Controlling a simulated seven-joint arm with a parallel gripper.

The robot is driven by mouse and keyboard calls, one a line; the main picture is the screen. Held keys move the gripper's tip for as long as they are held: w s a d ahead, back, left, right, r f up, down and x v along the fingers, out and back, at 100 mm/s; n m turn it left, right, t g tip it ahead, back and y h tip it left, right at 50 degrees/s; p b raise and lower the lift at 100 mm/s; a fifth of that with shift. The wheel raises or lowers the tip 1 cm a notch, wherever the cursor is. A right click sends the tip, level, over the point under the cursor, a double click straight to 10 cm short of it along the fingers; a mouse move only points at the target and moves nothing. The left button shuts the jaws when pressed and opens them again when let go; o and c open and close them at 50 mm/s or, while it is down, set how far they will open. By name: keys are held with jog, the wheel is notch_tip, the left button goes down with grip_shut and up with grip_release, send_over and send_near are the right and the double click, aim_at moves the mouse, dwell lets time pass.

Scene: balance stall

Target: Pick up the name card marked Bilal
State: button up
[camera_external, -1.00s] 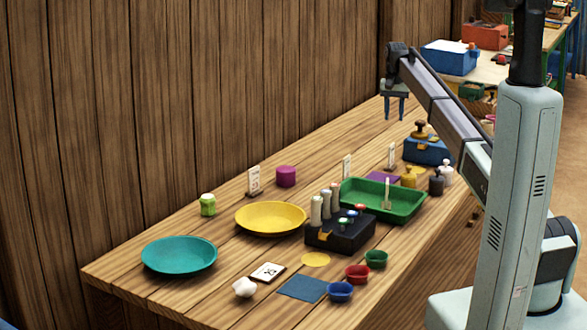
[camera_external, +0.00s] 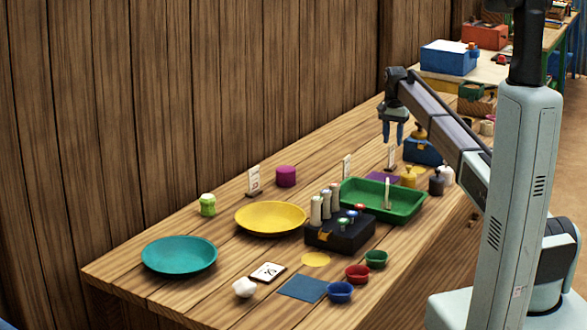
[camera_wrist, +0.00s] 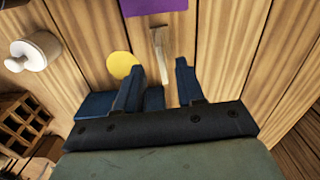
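Small white name cards stand upright in wooden feet along the back of the table: one on the left (camera_external: 254,179), one in the middle (camera_external: 347,167) and one on the right (camera_external: 392,157). Their writing is too small to read, so I cannot tell which says Bilal. My gripper (camera_external: 393,138) is open and empty, pointing down just above the right card. In the wrist view, my gripper (camera_wrist: 159,72) has its fingers spread, with a thin card in its foot (camera_wrist: 161,52) seen nearly edge-on just beyond and between the fingertips.
A blue box (camera_external: 423,152) stands close to the right of the card. A purple mat (camera_external: 381,178) and a green tray (camera_external: 417,212) lie in front. A dark weight box (camera_external: 340,239), yellow plate (camera_external: 270,218) and teal plate (camera_external: 179,256) are farther left.

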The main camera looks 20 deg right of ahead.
aim_at(392, 145)
jog(key=shift+w+a+f, duration=0.1)
jog(key=shift+w+f, duration=0.05)
jog(key=shift+f, duration=2.7)
grip_shut()
